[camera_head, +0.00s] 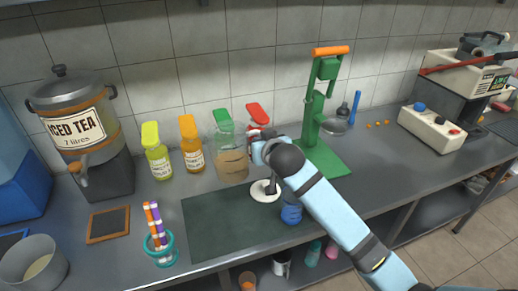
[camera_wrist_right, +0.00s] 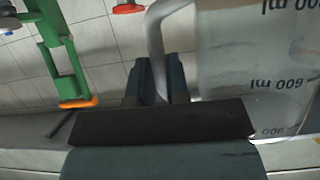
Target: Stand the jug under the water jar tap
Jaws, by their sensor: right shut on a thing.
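A clear jug (camera_head: 232,152) is over the back of the worktop, in front of a green-capped bottle. Its handle and wall with "600 ml" marks (camera_wrist_right: 265,50) fill the upper right of the wrist view. My right gripper (camera_wrist_right: 160,85) is shut on the jug's handle; in the head view my gripper (camera_head: 257,148) is at its right side. Whether its base touches the worktop I cannot tell. A dispenser labelled "ICED TEA 2 litres" (camera_head: 72,118) stands at the left with a tap (camera_head: 84,170) low on its front. No jar labelled water shows. My left gripper is out of view.
Yellow-capped (camera_head: 156,160) and orange-capped (camera_head: 191,150) bottles stand between dispenser and jug. A small slate (camera_head: 108,224), a teal straw holder (camera_head: 161,248) and a pot (camera_head: 32,262) are front left. A green press (camera_head: 318,110) stands right. The dark mat (camera_head: 215,225) has bare room.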

